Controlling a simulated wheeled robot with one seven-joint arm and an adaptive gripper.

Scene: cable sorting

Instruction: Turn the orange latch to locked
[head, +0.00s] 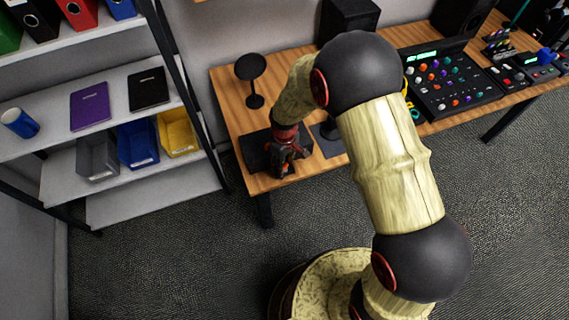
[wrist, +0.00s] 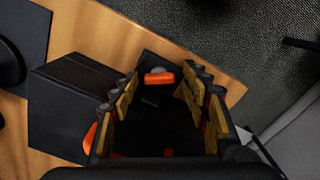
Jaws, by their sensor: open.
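The orange latch (wrist: 159,78) shows in the wrist view as a short bar with a pale round spot beside it, on a black device (wrist: 75,100) at the table edge. My gripper (wrist: 160,75) is open, with its two padded fingers on either side of the latch in the picture. I cannot tell whether either finger touches it. A second orange piece (wrist: 90,138) is partly hidden behind the left finger. In the head view my gripper (head: 286,161) points down over the table's left end, and the latch is hidden there. The black device (head: 256,150) shows beside it.
The wooden table (head: 230,95) carries a round black stand (head: 251,75) behind my gripper and a control panel (head: 450,85) to the right. A shelf (head: 60,185) with bins stands to the left. Carpeted floor (head: 180,260) is open in front.

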